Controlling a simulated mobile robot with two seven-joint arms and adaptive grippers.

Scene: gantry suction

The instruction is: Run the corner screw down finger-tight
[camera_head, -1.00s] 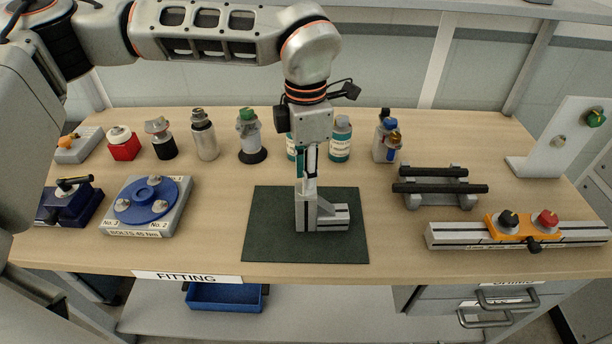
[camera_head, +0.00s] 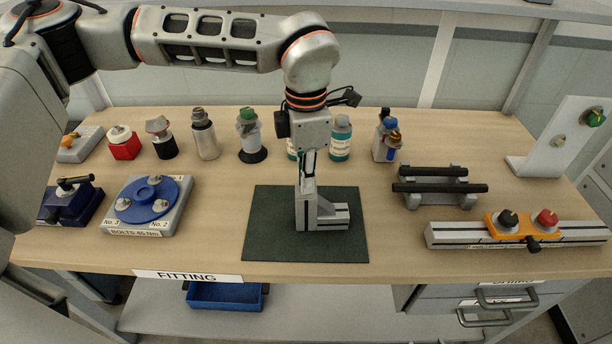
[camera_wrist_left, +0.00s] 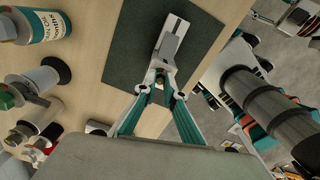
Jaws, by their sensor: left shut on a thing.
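A grey metal corner assembly, with an upright piece and a flat slotted piece (camera_head: 338,222), stands on the dark green mat (camera_head: 265,225). It also shows in the wrist view (camera_wrist_left: 176,32). My left gripper (camera_head: 308,178) points down at the top of the upright piece. My right gripper is out of view.
Several bottles and knobbed fixtures stand behind the mat, including a green-capped one (camera_head: 249,140). A blue round bolt plate (camera_head: 130,206) lies left. Black bars on a stand (camera_head: 440,187) and a rail with an orange carriage (camera_head: 510,228) lie right. The mat's front is clear.

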